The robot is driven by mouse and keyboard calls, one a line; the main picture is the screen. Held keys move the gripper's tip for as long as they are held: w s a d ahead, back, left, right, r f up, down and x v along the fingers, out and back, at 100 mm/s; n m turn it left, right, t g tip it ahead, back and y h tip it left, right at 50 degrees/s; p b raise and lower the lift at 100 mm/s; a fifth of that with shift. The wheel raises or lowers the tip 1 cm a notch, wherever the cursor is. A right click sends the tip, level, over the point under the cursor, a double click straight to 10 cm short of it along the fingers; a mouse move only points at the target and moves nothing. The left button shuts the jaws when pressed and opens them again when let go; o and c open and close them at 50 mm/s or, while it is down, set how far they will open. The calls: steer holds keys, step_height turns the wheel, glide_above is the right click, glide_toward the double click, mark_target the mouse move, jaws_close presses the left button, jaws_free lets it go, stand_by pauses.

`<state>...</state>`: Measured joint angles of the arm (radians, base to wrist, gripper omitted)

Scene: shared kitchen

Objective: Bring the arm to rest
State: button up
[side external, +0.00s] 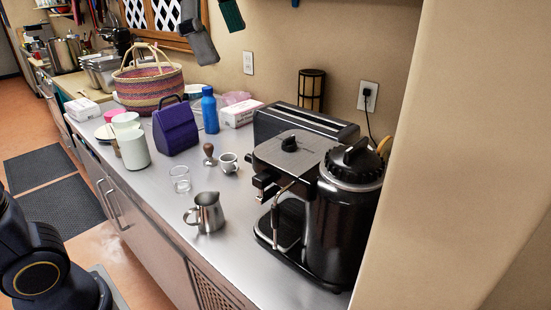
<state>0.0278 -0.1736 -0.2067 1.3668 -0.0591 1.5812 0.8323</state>
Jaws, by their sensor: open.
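My arm (35,262) shows at the lower left of the side external view, as dark rounded links with a gold ring. It stands in front of the counter, over the floor side, apart from the things on the counter. The picture's left and bottom edges cut it off. My gripper is not in view, so its fingers cannot be seen.
The steel counter (165,205) holds a metal pitcher (208,213), a glass (180,180), a small cup (228,162), a tamper (209,155), a coffee machine (290,165), a black canister (343,225), a purple box (176,128) and a woven basket (148,85). Dark mats (62,210) lie on the floor.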

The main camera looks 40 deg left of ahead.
steer(key=s+a+f+n, duration=0.3)
steer(key=f+n, duration=0.1)
steer(key=f, duration=0.3)
steer(key=s+a+f+n+t, duration=0.1)
steer(key=s+a+f+n, duration=0.2)
steer(key=f, duration=0.4)
steer(key=s+a+f+n+y, duration=0.1)
steer(key=s+a+f+n, duration=0.2)
steer(key=f, duration=0.4)
steer(key=shift+s+a+f+n+t, duration=0.25)
steer(key=shift+s+n, duration=0.35)
steer(key=shift+n, duration=0.6)
